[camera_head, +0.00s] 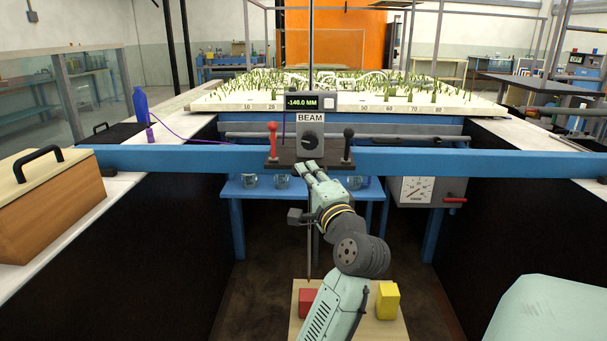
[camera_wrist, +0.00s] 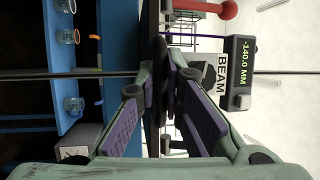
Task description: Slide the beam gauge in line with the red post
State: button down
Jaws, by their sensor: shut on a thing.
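The beam gauge (camera_head: 310,140) is a dark carriage on the blue cross beam (camera_head: 180,158). My gripper (camera_head: 310,167) reaches up from below and is shut on the dark lower part of the gauge; the fingers (camera_wrist: 168,62) hide the exact contact. I cannot make out a separate red post; the red ball knob (camera_wrist: 219,10) belongs to the gauge.
Behind the beam lies a pale bed (camera_head: 215,101) with green stems and a numbered front edge. A wooden case (camera_head: 50,210) stands at left. A blue shelf (camera_head: 235,188) with glass jars and a grey dial box (camera_head: 417,191) are below. The beam is clear on both sides.

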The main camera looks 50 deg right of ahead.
jog(key=c, duration=1.7)
grip_release()
jog(key=v, duration=1.2)
jog(key=shift+f, duration=0.15)
